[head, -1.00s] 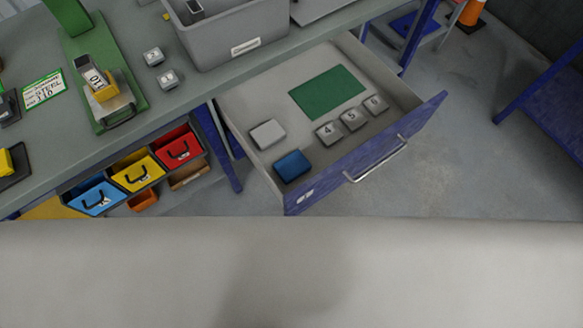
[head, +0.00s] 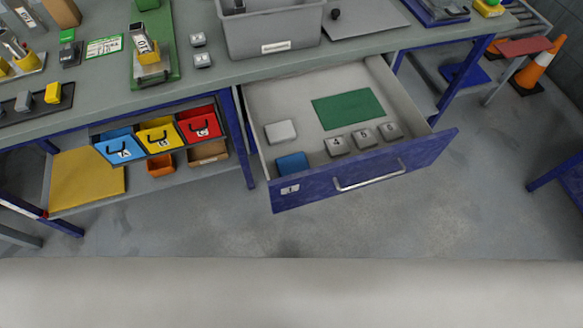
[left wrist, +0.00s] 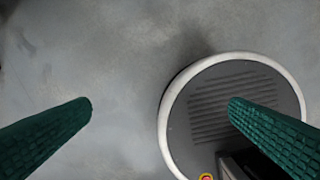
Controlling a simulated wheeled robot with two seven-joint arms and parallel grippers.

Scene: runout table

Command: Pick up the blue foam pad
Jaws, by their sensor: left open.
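The blue foam pad (head: 292,163) lies in the open drawer (head: 262,110), in its front left corner just behind the front panel. A light grey pad (head: 281,131) lies behind it in the drawer. In the left wrist view my left gripper (left wrist: 160,106) is open, with two green ribbed fingers wide apart and nothing between them. It is above the grey floor and part of my own base, and the pad is not in that view. Neither gripper shows in the head view.
The drawer also holds a green mat (head: 348,109) and grey blocks numbered 4 to 6 (head: 362,139). Its blue front with a handle (head: 370,180) juts out from the bench (head: 300,60). Red, yellow and blue bins (head: 158,136) hang left of it. The floor (head: 400,225) in front is clear.

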